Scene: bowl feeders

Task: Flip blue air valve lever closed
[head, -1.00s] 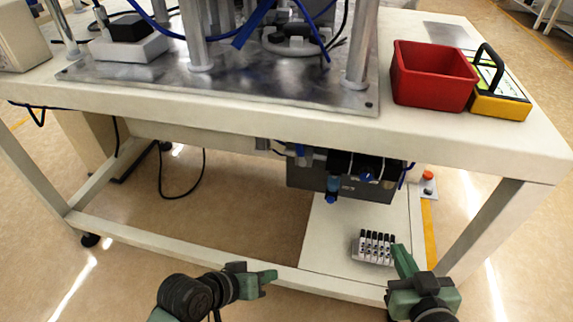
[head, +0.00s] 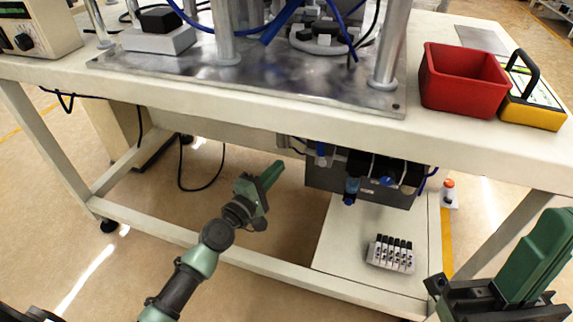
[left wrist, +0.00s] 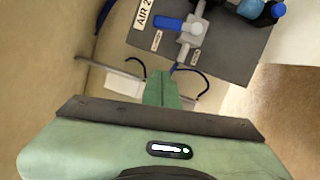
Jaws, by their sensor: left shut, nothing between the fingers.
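The blue air valve lever (left wrist: 168,24) shows in the left wrist view, sticking out left from a pale grey valve body (left wrist: 192,27), roughly crosswise to the valve's line. It is mounted on a dark panel (left wrist: 225,50) with small white labels, one starting "AIR". My left gripper (head: 273,174) is shut and empty under the table edge, left of the panel in the head view. In the left wrist view its green fingertips (left wrist: 163,76) are together, below and apart from the lever. My right gripper (head: 540,250) is at the lower right, away from the panel.
The table edge (head: 250,107) overhangs the panel. Other blue fittings (head: 350,188) hang on the panel's front. A lower shelf (head: 335,240) carries a block of several black-topped switches (head: 391,253). A red bin (head: 463,82) stands on the table.

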